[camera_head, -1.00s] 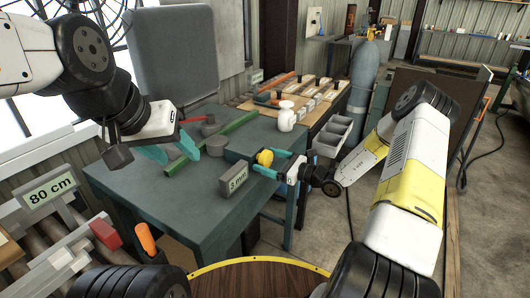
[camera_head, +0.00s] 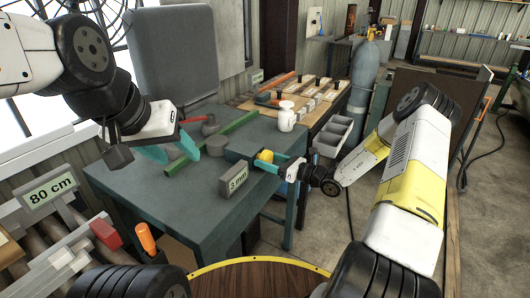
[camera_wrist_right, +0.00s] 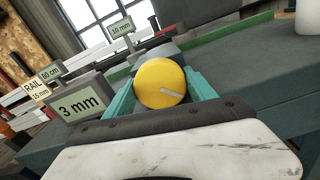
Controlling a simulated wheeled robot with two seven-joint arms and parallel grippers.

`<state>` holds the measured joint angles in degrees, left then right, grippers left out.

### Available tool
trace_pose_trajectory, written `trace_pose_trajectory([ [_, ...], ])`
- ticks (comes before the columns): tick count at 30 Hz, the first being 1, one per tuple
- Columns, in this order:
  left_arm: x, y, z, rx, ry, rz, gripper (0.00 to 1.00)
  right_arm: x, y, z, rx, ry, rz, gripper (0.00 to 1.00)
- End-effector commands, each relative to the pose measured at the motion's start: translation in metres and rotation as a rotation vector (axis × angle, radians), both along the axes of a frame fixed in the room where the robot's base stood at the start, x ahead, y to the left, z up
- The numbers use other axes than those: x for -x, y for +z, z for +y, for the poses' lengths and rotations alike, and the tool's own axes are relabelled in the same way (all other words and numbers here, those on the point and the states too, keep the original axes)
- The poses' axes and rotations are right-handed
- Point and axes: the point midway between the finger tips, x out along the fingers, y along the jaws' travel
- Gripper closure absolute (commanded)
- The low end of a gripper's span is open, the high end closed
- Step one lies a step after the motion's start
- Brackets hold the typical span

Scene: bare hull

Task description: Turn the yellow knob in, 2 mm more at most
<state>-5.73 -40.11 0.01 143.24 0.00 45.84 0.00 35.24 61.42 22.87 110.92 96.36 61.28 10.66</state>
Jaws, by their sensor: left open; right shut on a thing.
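The yellow knob (camera_head: 266,157) sits at the right edge of the green-grey table (camera_head: 150,205). In the right wrist view the knob (camera_wrist_right: 162,84) shows its round face with a pale slanted mark. My right gripper (camera_head: 270,163) is shut on the knob, its teal fingers on either side of it; it also shows in the right wrist view (camera_wrist_right: 165,92). A grey block labelled "3 mm" (camera_head: 234,182) stands just left of the knob. My left gripper (camera_head: 170,151) is open and empty above the left part of the table.
A grey bin tray (camera_head: 333,137) is behind my right gripper. An "80 cm" sign (camera_head: 52,191) stands at left.

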Motion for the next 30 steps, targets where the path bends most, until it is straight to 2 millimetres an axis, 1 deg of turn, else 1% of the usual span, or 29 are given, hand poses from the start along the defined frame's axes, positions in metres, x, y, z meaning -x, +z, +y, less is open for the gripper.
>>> trace_pose_trajectory([
  [3, 0.000, 0.000, 0.000, 0.000, 0.000, 0.000, 0.48, 0.000, 0.000, 0.000, -0.023, -0.001, 0.034, 0.76],
  [11, 0.000, 0.000, 0.000, 0.000, 0.000, 0.000, 0.48, 0.000, 0.000, 0.000, -0.024, -0.001, 0.036, 0.76],
  [12, 0.000, 0.000, 0.000, 0.000, 0.000, 0.000, 0.48, 0.000, 0.000, 0.000, -0.023, -0.001, 0.035, 0.28],
  [14, 0.000, 0.000, 0.000, 0.000, 0.000, 0.000, 0.48, 0.000, 0.000, 0.000, -0.023, -0.001, 0.035, 0.16],
  [15, 0.000, 0.000, 0.000, 0.000, 0.000, 0.000, 0.48, 0.000, 0.000, 0.000, -0.023, -0.001, 0.035, 0.14],
  [25, 0.000, 0.000, 0.000, 0.000, 0.000, 0.000, 0.48, 0.001, 0.000, -0.003, -0.023, -0.001, 0.035, 0.14],
  [30, 0.000, 0.000, 0.000, 0.000, 0.000, 0.000, 0.48, 0.013, 0.000, -0.023, -0.021, -0.004, 0.035, 0.14],
])
